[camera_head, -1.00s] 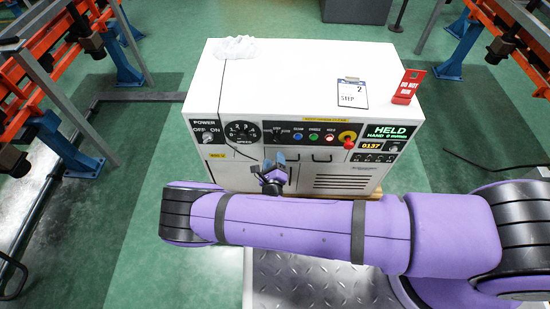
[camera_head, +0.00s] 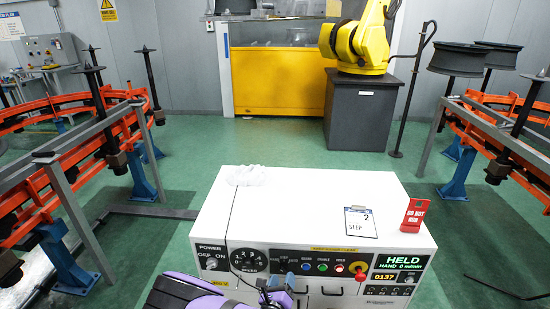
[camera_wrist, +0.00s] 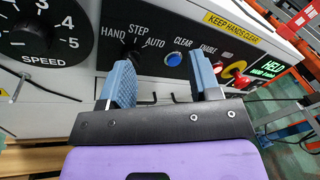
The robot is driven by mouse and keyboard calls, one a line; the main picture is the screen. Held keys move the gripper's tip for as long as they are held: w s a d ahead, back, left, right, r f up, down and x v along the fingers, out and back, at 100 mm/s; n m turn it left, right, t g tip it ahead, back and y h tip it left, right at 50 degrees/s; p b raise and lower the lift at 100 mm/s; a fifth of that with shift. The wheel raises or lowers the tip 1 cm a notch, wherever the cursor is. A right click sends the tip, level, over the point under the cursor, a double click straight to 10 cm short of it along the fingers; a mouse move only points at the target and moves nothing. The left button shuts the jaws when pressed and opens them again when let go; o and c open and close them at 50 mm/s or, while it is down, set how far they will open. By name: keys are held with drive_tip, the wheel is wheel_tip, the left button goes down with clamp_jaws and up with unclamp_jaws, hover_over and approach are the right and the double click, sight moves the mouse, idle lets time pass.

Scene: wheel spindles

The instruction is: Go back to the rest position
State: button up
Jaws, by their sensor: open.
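My gripper (camera_wrist: 163,80) is open and empty, its two blue fingers apart in front of the control panel of a white cabinet (camera_head: 300,205). Behind the fingers in the wrist view are the mode dial marked HAND, STEP, AUTO (camera_wrist: 131,52) and the blue CLEAR button (camera_wrist: 173,59). I cannot tell whether a fingertip touches the panel. In the head view my gripper (camera_head: 277,288) shows only at the bottom edge. My purple arm is mostly out of that view.
On the cabinet top are a clipboard (camera_head: 361,222), a red sign (camera_head: 413,214) and a white crumpled cloth (camera_head: 244,175). The panel has a speed dial (camera_head: 247,258) and a lit HELD display (camera_head: 401,263). Orange racks stand left (camera_head: 90,140) and right (camera_head: 500,140). A yellow robot (camera_head: 357,42) stands behind.

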drive_tip(key=w+d+r+m+g+h, duration=0.2)
drive_tip(key=d+r+m+g+h, duration=0.2)
drive_tip(key=r+m, duration=0.4)
drive_tip(key=w+d+r+m+g+h, duration=0.25)
drive_tip(key=r+m+g, duration=0.2)
drive_tip(key=r, duration=0.65)
drive_tip(key=s+d+r+m+g+y, duration=0.25)
drive_tip(key=d+r+m, duration=0.25)
drive_tip(key=r, duration=0.3)
drive_tip(key=s+d+r+m+g+y, duration=0.1)
drive_tip(key=s+d+r+m+g, duration=0.25)
drive_tip(key=d+r+m, duration=0.4)
drive_tip(key=s+d+r+m+g+y, duration=0.1)
drive_tip(key=s+d+r+m+g, duration=0.2)
drive_tip(key=r, duration=0.6)
drive_tip(key=s+d+r+m+t+y, duration=0.2)
drive_tip(key=s+r+m, duration=0.3)
drive_tip(key=s, duration=0.5)
drive_tip(key=s+d+r+m+t+y, duration=0.3)
drive_tip(key=s+d+r+m+y, duration=0.1)
drive_tip(key=s+r, duration=0.6)
drive_tip(key=shift+s+m+t+y, duration=0.35)
drive_tip(key=shift+s+m+y, duration=0.35)
drive_tip(key=shift+m, duration=0.5)
drive_tip(key=shift+r, duration=0.1)
